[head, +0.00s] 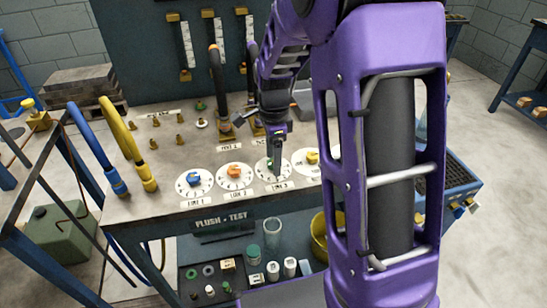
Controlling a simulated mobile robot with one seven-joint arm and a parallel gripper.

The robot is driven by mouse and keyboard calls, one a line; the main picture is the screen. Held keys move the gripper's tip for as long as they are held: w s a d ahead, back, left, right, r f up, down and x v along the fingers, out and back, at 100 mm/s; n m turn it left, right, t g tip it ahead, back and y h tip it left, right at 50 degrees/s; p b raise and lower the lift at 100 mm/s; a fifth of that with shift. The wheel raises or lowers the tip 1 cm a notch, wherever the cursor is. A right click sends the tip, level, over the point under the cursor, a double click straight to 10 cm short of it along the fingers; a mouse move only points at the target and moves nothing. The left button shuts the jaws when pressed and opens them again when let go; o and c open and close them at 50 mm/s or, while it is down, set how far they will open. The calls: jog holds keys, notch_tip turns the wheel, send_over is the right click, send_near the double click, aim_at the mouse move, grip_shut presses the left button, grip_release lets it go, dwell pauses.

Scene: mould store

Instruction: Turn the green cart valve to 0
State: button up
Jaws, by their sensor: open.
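A row of white round dials with coloured knobs lies on the grey bench top, with labels along their front. My gripper (277,158) points down over the third dial (265,177), labelled LINE 3, and hides most of its knob. A small bit of green shows beside the fingers, so the green valve seems to be there. I cannot read its setting. My gripper is open; whether its fingers are around the knob or only above it is unclear. The blue knob (194,179), orange knob (234,171) and yellow knob (312,157) stand on the neighbouring dials.
Blue (117,184) and yellow (148,181) hoses rise from the bench's left end. Small brass fittings (153,144) stand behind the dials. Upright hoses (219,90) rise at the back. A lower shelf holds jars (272,233) and small parts. My arm hides the bench's right part.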

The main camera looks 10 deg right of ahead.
jog(key=shift+c, duration=0.3)
grip_shut()
